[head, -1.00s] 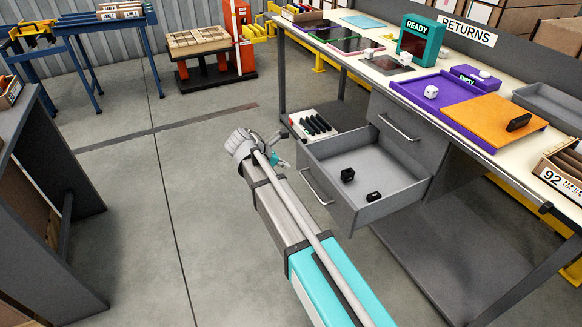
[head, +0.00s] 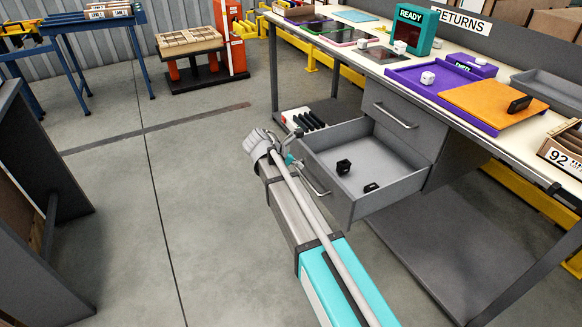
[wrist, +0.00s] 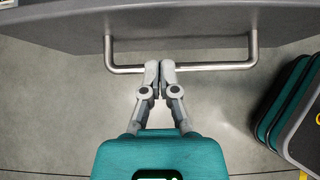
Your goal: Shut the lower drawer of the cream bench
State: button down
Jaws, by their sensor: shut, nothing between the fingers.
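The lower drawer (head: 365,200) of the cream-topped bench (head: 372,64) stands pulled out in the head view, with two small black objects inside. Its bar handle (head: 312,178) is on the front panel and is partly covered by my arm. In the wrist view the handle (wrist: 212,67) runs across the top below the drawer front (wrist: 200,28). My gripper (wrist: 159,66) is shut and empty, its fingertips overlapping the middle of the bar in the picture. Whether they touch it I cannot tell. In the head view my gripper (head: 290,152) is partly hidden behind my wrist, beside the drawer front.
The upper drawer (head: 398,120) above looks shut. A crate of dark items (head: 308,122) sits beyond the open drawer, on the bench's lower level. A dark grey bench (head: 40,160) stands at the left. The floor between is clear.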

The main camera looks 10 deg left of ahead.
aim_at(312, 164)
jog(key=shift+w+d+r, duration=0.1)
jog(key=shift+w+d, duration=0.4)
jog(key=shift+d, duration=0.2)
jog(key=shift+w+d, duration=0.45)
jog(key=shift+d, duration=0.25)
jog(key=shift+w, duration=0.1)
